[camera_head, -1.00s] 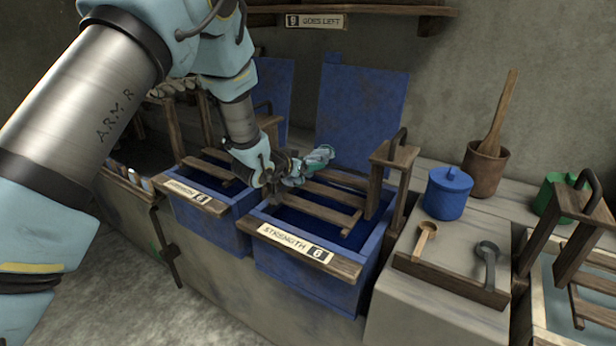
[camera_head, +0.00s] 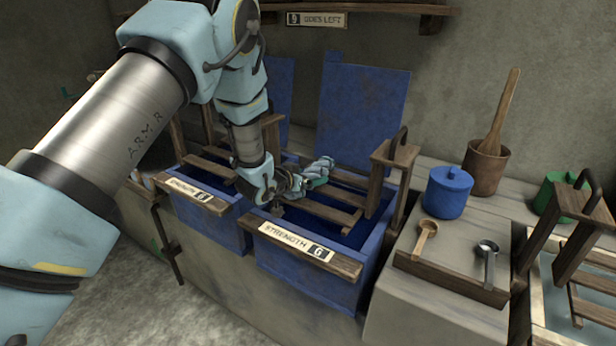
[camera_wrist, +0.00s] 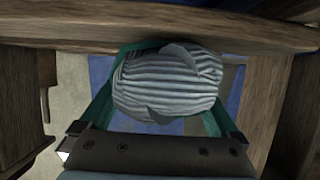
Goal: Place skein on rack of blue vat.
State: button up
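The skein (camera_wrist: 165,82) is a grey-white striped bundle between the green fingers of my gripper (camera_wrist: 165,100), which touch it on both sides. In the head view the skein (camera_head: 322,166) is small and partly hidden by my gripper (camera_head: 312,180). My gripper is over the blue vat (camera_head: 318,284) with the "STRENGTH 6" label. The vat's wooden slatted rack (camera_head: 330,212) lies just below and to the right of the skein. I cannot tell whether the skein touches the rack.
A second blue vat (camera_head: 213,228) stands close on the left. A wooden upright with a handle (camera_head: 392,165) rises at the rack's right end. A blue lidded pot (camera_head: 447,192) and a ladle tray (camera_head: 450,278) stand on the counter to the right.

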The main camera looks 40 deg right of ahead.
jog(key=shift+r, duration=0.25)
jog(key=b+v, duration=0.2)
jog(key=v, duration=1)
jog(key=w+a+r+n+t+y, duration=0.1)
jog(key=w+a+n+y, duration=0.1)
jog(key=w+a, duration=0.35)
jog(key=w+a+n+t+y, duration=0.1)
jog(key=w+a+n+y, duration=0.15)
jog(key=a, duration=0.65)
jog(key=w+a+r+n+t+y, duration=0.1)
jog(key=w+a+n+y, duration=0.15)
jog(key=w+a, duration=0.35)
jog(key=s+a+n+g+y, duration=0.1)
jog(key=s+a+n+y, duration=0.25)
jog(key=a, duration=1.15)
jog(key=s+a+r+n+g+y, duration=0.2)
jog(key=s+a+n+g, duration=0.1)
jog(key=s+a, duration=0.7)
jog(key=a+g, duration=0.1)
jog(key=a, duration=0.1)
jog(key=shift+a+r, duration=0.35)
jog(key=shift+a, duration=0.05)
